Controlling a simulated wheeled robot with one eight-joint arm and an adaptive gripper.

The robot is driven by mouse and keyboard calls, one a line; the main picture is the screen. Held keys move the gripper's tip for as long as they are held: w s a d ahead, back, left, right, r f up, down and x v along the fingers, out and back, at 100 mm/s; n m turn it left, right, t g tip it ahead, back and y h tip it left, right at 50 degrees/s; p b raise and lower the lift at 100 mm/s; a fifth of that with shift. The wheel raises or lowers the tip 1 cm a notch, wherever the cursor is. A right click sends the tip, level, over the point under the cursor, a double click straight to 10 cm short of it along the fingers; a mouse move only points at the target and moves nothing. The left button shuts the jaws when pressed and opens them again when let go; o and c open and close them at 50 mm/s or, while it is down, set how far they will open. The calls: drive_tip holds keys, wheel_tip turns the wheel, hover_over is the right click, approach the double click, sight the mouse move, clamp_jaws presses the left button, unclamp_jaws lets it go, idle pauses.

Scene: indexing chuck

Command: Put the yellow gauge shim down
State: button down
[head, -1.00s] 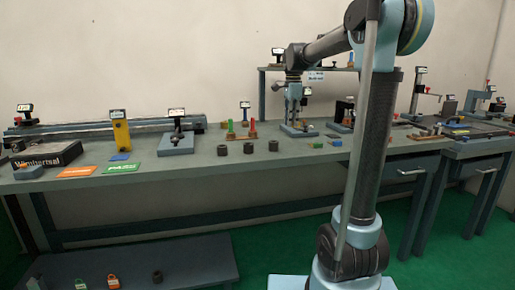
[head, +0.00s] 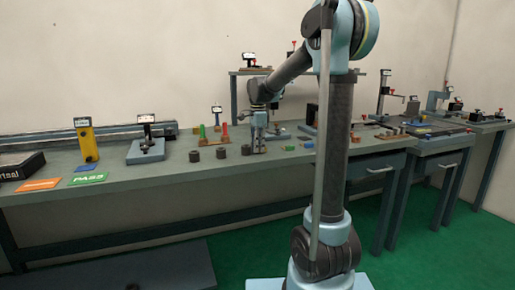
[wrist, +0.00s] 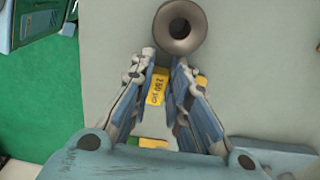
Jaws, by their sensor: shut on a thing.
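The yellow gauge shim (wrist: 157,90), with dark lettering on it, is held between the fingers of my gripper (wrist: 164,64) in the wrist view. Parts of the shim are hidden by the fingers. In the head view my gripper (head: 259,143) points down, low at the bench (head: 130,193). It is just right of the row of dark round parts. The shim is too small to make out there. I cannot tell whether it touches the bench top.
A dark hollow round part (wrist: 180,27) stands just beyond the fingertips in the wrist view. Another yellow piece (wrist: 152,143) shows between the finger bases. In the head view, small green (head: 289,148) and blue (head: 309,145) blocks lie right of the gripper.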

drive_tip(key=shift+f, duration=0.15)
drive_tip(key=c, duration=1.5)
unclamp_jaws()
drive_tip(key=shift+c, duration=0.2)
